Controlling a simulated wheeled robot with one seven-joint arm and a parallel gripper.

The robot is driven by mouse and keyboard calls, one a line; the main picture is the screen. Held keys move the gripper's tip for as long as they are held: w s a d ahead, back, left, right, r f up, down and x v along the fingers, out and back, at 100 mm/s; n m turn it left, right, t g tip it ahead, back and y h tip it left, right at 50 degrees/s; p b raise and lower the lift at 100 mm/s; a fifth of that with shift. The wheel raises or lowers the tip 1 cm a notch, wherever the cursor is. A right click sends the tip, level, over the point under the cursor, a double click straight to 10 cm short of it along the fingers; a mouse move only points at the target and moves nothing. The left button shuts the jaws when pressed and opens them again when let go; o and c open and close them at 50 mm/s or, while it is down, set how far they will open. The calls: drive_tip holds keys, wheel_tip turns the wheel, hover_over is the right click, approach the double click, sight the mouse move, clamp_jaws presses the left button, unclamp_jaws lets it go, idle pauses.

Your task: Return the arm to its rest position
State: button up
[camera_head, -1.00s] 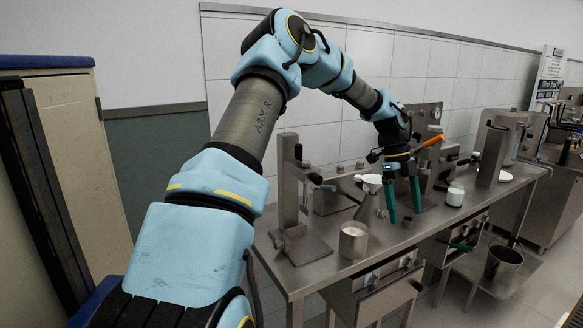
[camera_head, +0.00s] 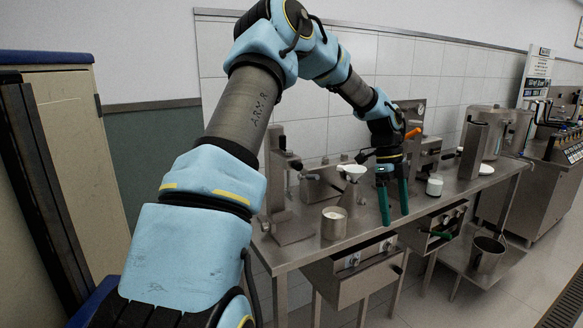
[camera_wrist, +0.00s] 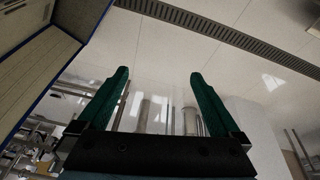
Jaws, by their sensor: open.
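My gripper (camera_head: 394,203) hangs from my blue arm with its two green fingers spread and pointing down, in front of the steel counter's front edge as seen in the head view. Nothing is between the fingers. In the wrist view my gripper (camera_wrist: 158,80) shows both green fingers wide apart and empty, with pale floor, a dark floor grate and blurred metal parts beyond them.
The steel counter (camera_head: 290,258) carries a metal cup of white stuff (camera_head: 334,222), a funnel on a stand (camera_head: 352,185), a white jar (camera_head: 434,186) and an upright steel stand (camera_head: 277,180). A bucket (camera_head: 487,254) sits on the low shelf at right. Open floor lies in front.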

drive_tip(key=s+a+f+n+t+b, duration=0.1)
drive_tip(key=s+a+n, duration=0.3)
drive_tip(key=a+n, duration=0.5)
drive_tip(key=s+a+f+n+t+y+b, duration=0.1)
drive_tip(key=s+a+n, duration=0.3)
drive_tip(key=a+n, duration=0.5)
drive_tip(key=s+a+f+n+t+b, duration=0.2)
drive_tip(key=s+a+n, duration=0.3)
drive_tip(key=a+n, duration=0.4)
drive_tip(key=a+b, duration=0.1)
drive_tip(key=a, duration=0.4)
drive_tip(key=shift+a+f+t+y, duration=0.25)
drive_tip(key=shift+a+t+y, duration=0.05)
drive_tip(key=shift+a+t, duration=0.1)
drive_tip(key=shift+c, duration=0.4)
